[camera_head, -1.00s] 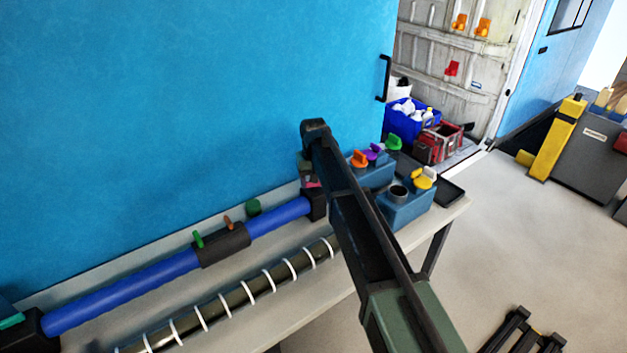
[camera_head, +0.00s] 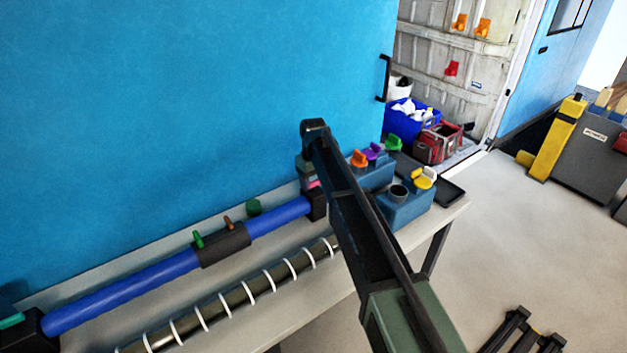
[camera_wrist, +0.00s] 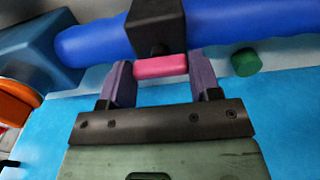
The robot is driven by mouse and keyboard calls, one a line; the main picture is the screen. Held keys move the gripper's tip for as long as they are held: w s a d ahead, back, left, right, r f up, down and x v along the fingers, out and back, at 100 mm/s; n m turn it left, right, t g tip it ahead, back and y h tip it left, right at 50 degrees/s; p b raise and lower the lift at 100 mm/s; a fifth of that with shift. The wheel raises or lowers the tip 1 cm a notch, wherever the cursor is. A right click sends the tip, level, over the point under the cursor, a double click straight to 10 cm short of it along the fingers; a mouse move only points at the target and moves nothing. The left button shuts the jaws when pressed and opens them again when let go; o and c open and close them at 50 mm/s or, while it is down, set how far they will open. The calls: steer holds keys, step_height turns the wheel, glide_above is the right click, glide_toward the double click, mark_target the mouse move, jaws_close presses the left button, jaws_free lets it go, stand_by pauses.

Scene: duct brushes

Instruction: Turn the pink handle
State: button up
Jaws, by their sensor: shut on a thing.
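The pink handle (camera_wrist: 160,66) is a short bar under a black block (camera_wrist: 156,24) on the blue pipe (camera_wrist: 90,40) in the wrist view. My gripper (camera_wrist: 158,73) has a purple finger at each end of the handle and is shut on it. In the head view a small piece of the pink handle (camera_head: 314,184) shows beside my arm, by the black block (camera_head: 317,204) at the pipe's far end. My arm hides most of the gripper there.
A green handle (camera_head: 198,240) and a brown handle (camera_head: 227,222) stand on the pipe's middle block. A ringed dark rod (camera_head: 235,297) lies in front. Blue boxes with orange (camera_head: 359,158) and yellow (camera_head: 424,178) knobs stand right of my arm.

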mark_target(313, 181)
steer(key=o, duration=0.9)
step_height(313, 181, up, 11)
steer(key=p, duration=1)
steer(key=shift+f+p, duration=0.1)
steer(key=shift+p, duration=0.3)
